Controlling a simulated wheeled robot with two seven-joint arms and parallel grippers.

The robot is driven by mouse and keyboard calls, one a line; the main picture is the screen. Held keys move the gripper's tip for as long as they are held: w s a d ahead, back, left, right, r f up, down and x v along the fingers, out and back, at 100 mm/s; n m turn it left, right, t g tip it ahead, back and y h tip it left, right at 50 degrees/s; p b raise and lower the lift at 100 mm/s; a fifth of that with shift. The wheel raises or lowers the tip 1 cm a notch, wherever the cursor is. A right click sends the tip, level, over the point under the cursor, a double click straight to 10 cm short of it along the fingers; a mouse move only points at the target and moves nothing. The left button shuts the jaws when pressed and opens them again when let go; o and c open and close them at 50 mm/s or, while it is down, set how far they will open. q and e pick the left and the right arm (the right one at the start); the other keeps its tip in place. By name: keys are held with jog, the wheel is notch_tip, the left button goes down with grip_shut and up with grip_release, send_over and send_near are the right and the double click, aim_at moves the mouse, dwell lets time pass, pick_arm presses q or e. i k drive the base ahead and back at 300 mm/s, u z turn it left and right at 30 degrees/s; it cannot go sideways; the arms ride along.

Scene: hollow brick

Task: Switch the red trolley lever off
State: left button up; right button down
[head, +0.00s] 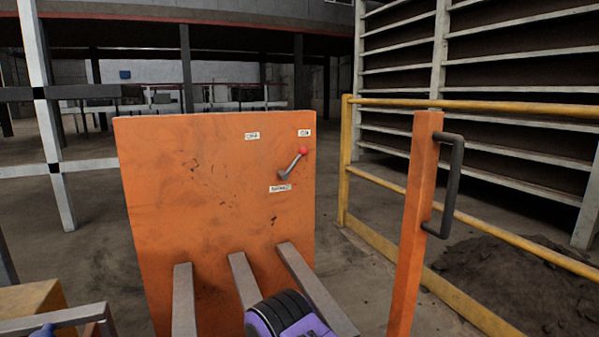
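The lever (292,164) is a short grey rod with a red knob at its tip, mounted on the upright orange panel (190,190) of the trolley. It tilts up and to the right from its grey pivot. Its knob lies just below a small white label (304,132) that seems to read ON. Another white label (252,136), which seems to read OFF, is up and to the left of the lever. A purple and black part, probably of my arm, shows at the bottom centre, below and apart from the lever. No gripper fingers are visible.
Grey bars (315,290) stick out from the panel's lower front. An orange post (414,225) with a dark handle (452,185) stands to the right. A yellow railing (480,228) and a dirt pile (520,285) lie beyond it. The space before the panel's upper part looks clear.

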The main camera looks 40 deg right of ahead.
aim_at(303, 151)
jog(key=u, duration=0.65)
jog(key=k, duration=1.9)
jog(key=z, duration=0.9)
jog(key=i, duration=1)
jog(key=u, duration=0.05)
